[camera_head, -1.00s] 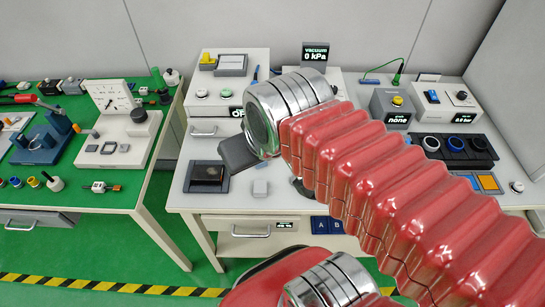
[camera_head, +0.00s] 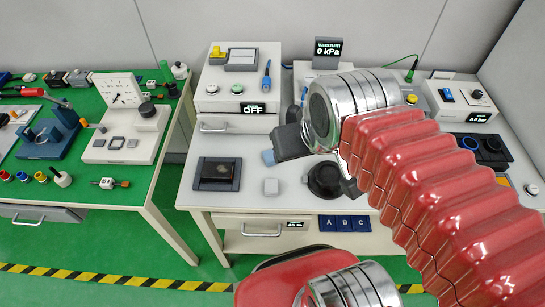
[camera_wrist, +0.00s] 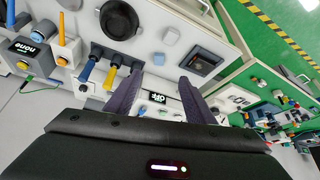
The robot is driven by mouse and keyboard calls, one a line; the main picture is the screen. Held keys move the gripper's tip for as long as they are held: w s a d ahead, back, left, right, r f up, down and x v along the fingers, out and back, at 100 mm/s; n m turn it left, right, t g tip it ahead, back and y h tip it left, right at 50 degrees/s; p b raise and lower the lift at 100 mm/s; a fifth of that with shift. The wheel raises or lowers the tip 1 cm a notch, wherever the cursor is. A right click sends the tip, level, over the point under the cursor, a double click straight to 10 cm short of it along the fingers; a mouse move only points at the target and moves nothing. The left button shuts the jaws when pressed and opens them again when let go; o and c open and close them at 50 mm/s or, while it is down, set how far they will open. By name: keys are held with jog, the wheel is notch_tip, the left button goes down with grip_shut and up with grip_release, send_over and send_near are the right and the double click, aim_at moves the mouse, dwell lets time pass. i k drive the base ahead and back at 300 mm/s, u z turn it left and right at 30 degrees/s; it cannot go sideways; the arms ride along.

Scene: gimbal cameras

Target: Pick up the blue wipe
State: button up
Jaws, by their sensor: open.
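A small pale piece (camera_wrist: 159,58) in the wrist view, just beyond the fingertips, seems to be the same thing. My gripper (camera_wrist: 158,80) is open in the wrist view, its two dark fingers apart with nothing between their tips. The fingers are hidden in the head view.
A grey block (camera_head: 271,186) and a dark square tray (camera_head: 217,173) lie nearby on the bench. A black round fixture (camera_head: 324,180) stands to the right. The control box (camera_head: 238,90) reading OFF rises behind. Blue and yellow handles (camera_wrist: 88,68) show in the wrist view.

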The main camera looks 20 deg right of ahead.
aim_at(267, 155)
jog(key=k, duration=1.35)
jog(key=u, duration=0.45)
jog(key=i, duration=0.8)
jog(key=u, duration=0.45)
jog(key=i, duration=0.75)
jog(key=z, duration=0.35)
